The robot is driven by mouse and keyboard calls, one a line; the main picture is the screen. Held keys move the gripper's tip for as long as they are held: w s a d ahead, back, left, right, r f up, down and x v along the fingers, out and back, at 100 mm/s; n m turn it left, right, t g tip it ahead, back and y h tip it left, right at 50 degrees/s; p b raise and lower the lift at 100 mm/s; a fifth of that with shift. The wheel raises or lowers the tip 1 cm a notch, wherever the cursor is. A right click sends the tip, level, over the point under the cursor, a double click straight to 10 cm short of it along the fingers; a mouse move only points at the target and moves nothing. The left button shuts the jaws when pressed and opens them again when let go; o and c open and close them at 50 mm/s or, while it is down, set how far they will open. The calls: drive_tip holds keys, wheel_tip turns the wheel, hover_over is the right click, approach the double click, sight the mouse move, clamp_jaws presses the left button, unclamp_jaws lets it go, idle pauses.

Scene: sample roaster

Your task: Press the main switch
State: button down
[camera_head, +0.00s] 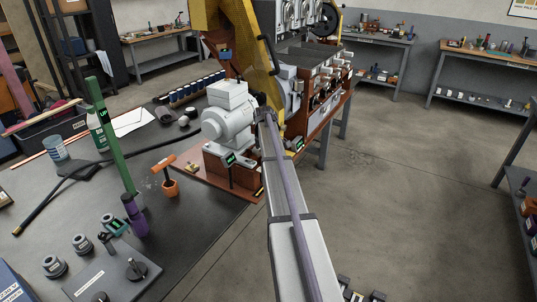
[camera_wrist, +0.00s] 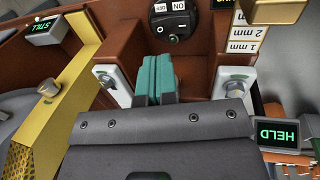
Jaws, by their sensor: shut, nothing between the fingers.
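A round black switch (camera_wrist: 176,18) with white O and I marks and an ON label sits on a red-brown panel at the top of the wrist view, partly cut off by the frame edge. I take it to be the main switch. My gripper (camera_wrist: 157,78) shows its teal fingertips together, with nothing between them. The fingertips are just below the switch in the picture, with a gap of panel visible between. I cannot tell how far they are from the panel in depth. In the head view the switch and fingertips are not clearly visible.
White plates with metal knobs flank the fingers, one left (camera_wrist: 113,85) and one right (camera_wrist: 237,82). A yellow part (camera_wrist: 60,95) stands at left. A HELD display (camera_wrist: 278,134) is at right. In the head view a grey motor (camera_head: 230,117) stands beside my arm.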

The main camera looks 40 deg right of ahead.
drive_tip(key=b+x, duration=0.7)
drive_tip(key=x, duration=0.2)
drive_tip(key=shift+w+d+f+y+b, duration=0.2)
drive_tip(key=shift+d+f+y+b, duration=0.2)
drive_tip(key=shift+f+y, duration=0.1)
drive_tip(key=shift+s+a+r, duration=0.15)
drive_tip(key=shift+a+r, duration=0.1)
drive_tip(key=shift+r, duration=0.05)
drive_tip(key=shift+s+a+p, duration=0.3)
drive_tip(key=shift+a, duration=0.45)
